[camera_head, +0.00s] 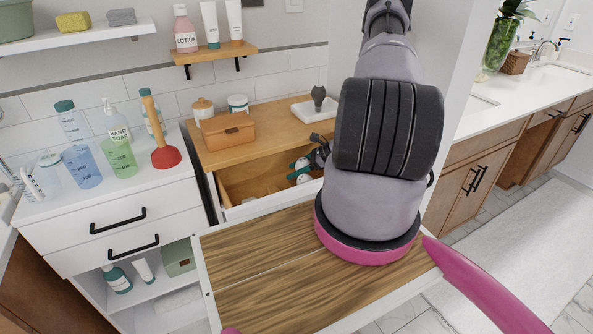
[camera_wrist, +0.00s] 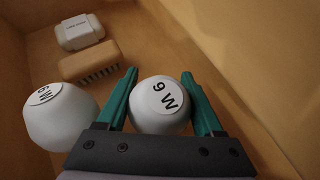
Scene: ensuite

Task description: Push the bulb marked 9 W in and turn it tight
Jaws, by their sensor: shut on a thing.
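The bulb marked 9 W (camera_wrist: 160,104) is white and round, with its marked face toward the wrist camera. My gripper (camera_wrist: 165,88) is shut on it, one teal finger on each side. A second white bulb (camera_wrist: 60,115) lies to the left, outside the fingers; its mark looks like 6 W. In the head view my gripper (camera_head: 312,162) reaches into the open wooden drawer (camera_head: 247,180), and my arm hides part of it. The base of the held bulb is hidden. I see no lamp or socket.
A brush (camera_wrist: 90,62) and a white soap bar (camera_wrist: 80,32) lie in the drawer beyond the bulbs. The drawer wall (camera_wrist: 235,50) is close on the right. A wood-topped panel with a white edge (camera_head: 290,260) is in front. A red plunger (camera_head: 166,156) stands left.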

